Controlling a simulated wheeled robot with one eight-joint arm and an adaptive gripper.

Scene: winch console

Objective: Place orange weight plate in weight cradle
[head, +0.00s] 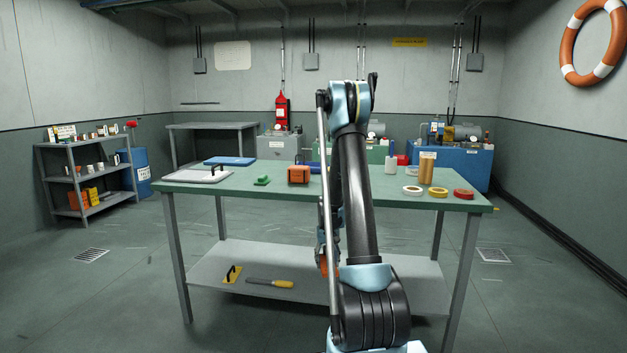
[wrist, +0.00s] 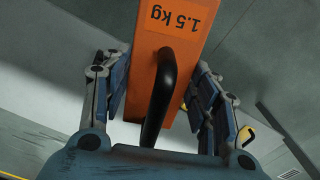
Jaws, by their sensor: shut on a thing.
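The orange weight plate (wrist: 178,55) is a block marked "1.5 kg" with a black handle, seen close up in the wrist view. My gripper (wrist: 160,78) is shut on it, with a finger on either side. In the head view a bit of orange (head: 323,265) shows low beside my arm, in front of the table; my arm hides most of the gripper there. I cannot pick out the weight cradle with certainty in either view.
The green-topped table (head: 350,208) holds a grey tray (head: 197,176), an orange-brown box (head: 298,174), and tape rolls (head: 438,192). Its lower shelf (head: 215,262) holds a yellow-handled tool (head: 270,283) and a yellow trowel (head: 232,273). A shelf rack (head: 85,175) stands left; machines line the back.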

